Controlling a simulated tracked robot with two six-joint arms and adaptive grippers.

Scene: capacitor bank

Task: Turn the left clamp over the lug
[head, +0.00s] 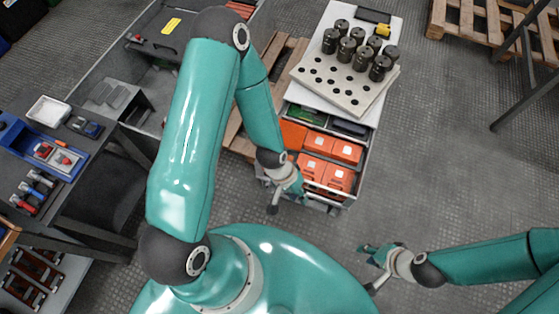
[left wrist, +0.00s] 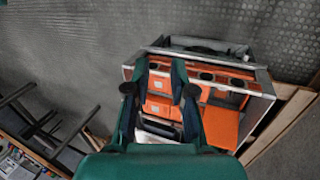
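I cannot make out the left clamp or the lug in either view. My left gripper (head: 284,198) hangs by the front end of an open drawer (head: 330,198). In the left wrist view its two dark fingertips (left wrist: 161,92) stand apart with nothing seen between them but the drawer's contents behind. Orange boxes (head: 341,178) lie in the drawer, and they also show in the left wrist view (left wrist: 221,126). My right gripper (head: 369,270) has its fingers spread over bare floor at the lower right, empty.
The drawer belongs to a cart whose white top (head: 325,73) bears a holed board (head: 335,93) and several black cylinders (head: 359,52). Wooden pallets (head: 482,18) lie at the back right. A bench with a blue tray (head: 45,146) stands at left. Floor right of the cart is clear.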

